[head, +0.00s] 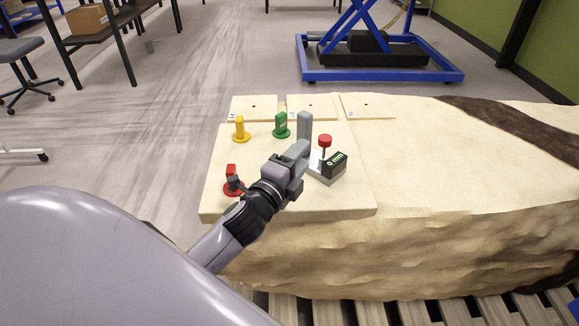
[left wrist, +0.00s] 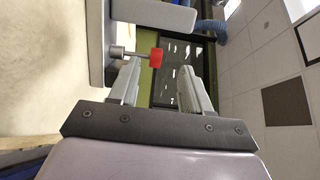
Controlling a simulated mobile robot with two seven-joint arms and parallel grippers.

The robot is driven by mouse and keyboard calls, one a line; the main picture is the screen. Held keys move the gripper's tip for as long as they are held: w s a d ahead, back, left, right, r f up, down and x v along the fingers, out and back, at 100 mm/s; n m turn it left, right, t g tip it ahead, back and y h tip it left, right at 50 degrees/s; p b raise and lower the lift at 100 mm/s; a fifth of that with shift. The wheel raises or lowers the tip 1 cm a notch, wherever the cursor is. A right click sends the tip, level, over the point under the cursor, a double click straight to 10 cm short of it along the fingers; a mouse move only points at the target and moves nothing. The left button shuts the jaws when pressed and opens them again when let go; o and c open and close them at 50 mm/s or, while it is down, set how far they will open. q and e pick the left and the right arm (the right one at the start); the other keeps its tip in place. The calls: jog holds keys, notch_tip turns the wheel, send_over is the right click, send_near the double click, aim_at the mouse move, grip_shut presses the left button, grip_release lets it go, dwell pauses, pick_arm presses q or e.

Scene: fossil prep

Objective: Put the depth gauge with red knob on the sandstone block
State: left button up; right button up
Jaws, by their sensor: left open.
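The depth gauge (head: 334,165) has a grey base, a black display reading 0 mm and a red knob on a thin stem. In the left wrist view the red knob (left wrist: 156,57) shows just beyond the open fingertips (left wrist: 160,75), nearer the left finger. I cannot tell whether any finger touches it. My right gripper is out of view.
Yellow (head: 240,130), green (head: 281,126) and red (head: 232,178) upright pieces stand on the pale surface, the red one close to my left wrist. Several thin pale plates (head: 312,103) lie along the far edge. The block's right part is clear.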

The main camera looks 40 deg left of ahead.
pick_arm(q)
jog(key=shift+s+d, duration=0.1)
jog(key=shift+s, duration=1.9)
